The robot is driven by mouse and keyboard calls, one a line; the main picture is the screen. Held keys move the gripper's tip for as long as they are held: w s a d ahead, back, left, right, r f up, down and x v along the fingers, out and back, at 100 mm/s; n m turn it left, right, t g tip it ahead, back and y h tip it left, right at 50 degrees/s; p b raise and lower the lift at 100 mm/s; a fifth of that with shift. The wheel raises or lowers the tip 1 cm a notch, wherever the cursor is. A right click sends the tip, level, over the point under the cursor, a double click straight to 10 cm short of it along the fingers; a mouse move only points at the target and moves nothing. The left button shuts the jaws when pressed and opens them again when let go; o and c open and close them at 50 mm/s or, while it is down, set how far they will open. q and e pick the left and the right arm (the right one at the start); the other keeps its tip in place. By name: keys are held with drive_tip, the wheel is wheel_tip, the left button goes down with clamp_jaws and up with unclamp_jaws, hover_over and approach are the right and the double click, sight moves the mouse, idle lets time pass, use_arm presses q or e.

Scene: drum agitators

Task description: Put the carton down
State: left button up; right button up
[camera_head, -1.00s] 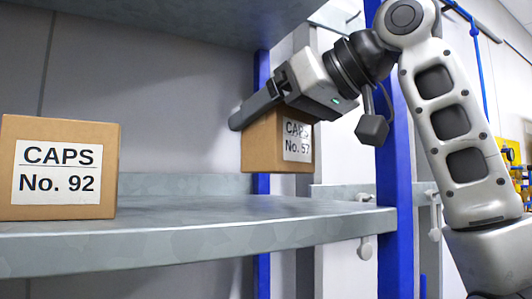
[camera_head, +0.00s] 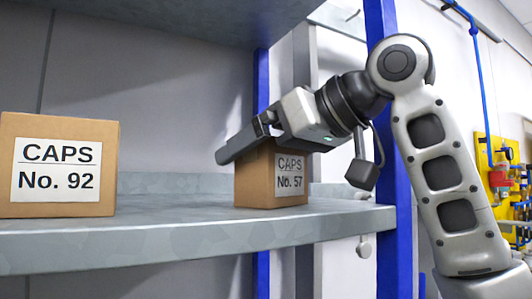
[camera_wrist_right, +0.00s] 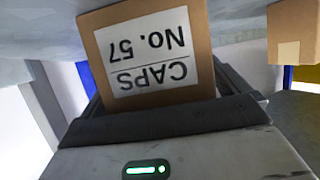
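The carton labelled CAPS No. 57 (camera_head: 272,180) is upright at the right end of the grey shelf (camera_head: 200,238); its base appears to touch the shelf top. My right gripper (camera_head: 245,148) reaches over it from the upper right, with its fingers across the carton's upper part. In the right wrist view the carton (camera_wrist_right: 152,50) sits between the two fingers, its label upside down, and the gripper looks shut on it. The far finger is mostly hidden in the head view. My left gripper is not in view.
A carton labelled CAPS No. 92 (camera_head: 60,165) stands on the shelf's left part, with clear shelf between the two cartons. A blue upright post (camera_head: 390,180) stands at the shelf's right end. An upper shelf (camera_head: 180,18) hangs overhead.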

drive_tip(key=shift+r, duration=0.1)
use_arm(q)
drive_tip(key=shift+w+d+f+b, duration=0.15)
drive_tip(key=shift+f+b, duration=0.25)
drive_tip(key=shift+b, duration=0.65)
use_arm(e)
drive_tip(key=v, duration=1.2)
